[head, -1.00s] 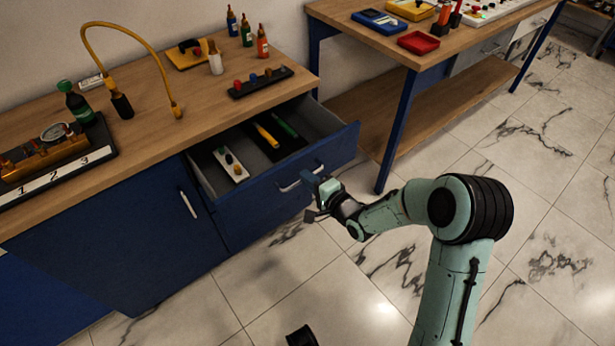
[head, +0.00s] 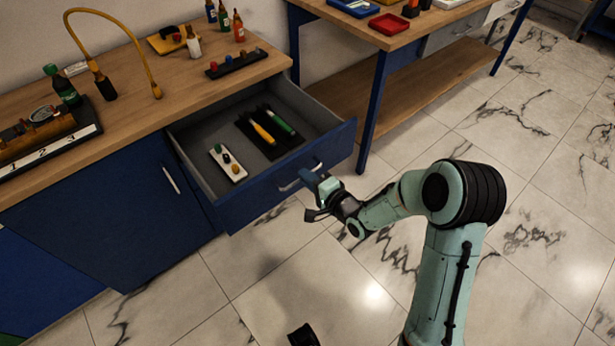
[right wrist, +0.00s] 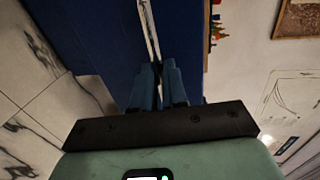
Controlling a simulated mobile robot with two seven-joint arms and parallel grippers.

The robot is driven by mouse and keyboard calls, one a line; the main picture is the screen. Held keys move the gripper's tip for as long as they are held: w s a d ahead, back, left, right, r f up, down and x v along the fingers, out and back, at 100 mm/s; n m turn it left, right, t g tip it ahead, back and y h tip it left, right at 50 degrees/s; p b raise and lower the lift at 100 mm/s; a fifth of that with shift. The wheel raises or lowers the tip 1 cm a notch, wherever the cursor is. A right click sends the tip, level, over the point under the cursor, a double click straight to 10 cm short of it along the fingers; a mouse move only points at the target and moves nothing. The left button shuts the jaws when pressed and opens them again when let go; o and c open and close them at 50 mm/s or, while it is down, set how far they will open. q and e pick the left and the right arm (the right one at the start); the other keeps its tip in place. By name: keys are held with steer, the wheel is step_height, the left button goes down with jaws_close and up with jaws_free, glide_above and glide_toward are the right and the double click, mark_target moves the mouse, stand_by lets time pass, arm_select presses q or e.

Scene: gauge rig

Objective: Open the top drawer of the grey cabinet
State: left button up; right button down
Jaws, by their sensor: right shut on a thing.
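The open drawer (head: 244,209) has a dark blue front and a grey inside, and it sits at the top of a blue cabinet (head: 110,215) under a wooden counter. It stands far out. Its pale bar handle (head: 288,185) is on the front. My right gripper (head: 309,181) is at this handle. In the right wrist view my right gripper's fingers (right wrist: 159,72) are closed on the handle bar (right wrist: 149,32), in front of the blue drawer front (right wrist: 105,35). The cabinet looks blue rather than grey.
In the drawer lie a white block with knobs (head: 228,163) and a dark tray with a yellow tool (head: 263,134) and a green tool (head: 281,121). A second bench (head: 400,35) with grey drawers (head: 455,33) stands at right. The tiled floor in front is clear.

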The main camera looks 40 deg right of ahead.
steer(key=c, duration=1.2)
jaws_free()
steer(key=shift+o, duration=0.2)
steer(key=shift+s, duration=0.1)
arm_select(q)
step_height(320, 180, up, 9)
steer(key=s+g+p, duration=0.1)
steer(key=p, duration=0.9)
steer(key=shift+s+f, duration=0.15)
steer(key=shift+s, duration=0.05)
arm_select(e)
steer(key=v, duration=1.3)
steer(key=shift+d, duration=0.15)
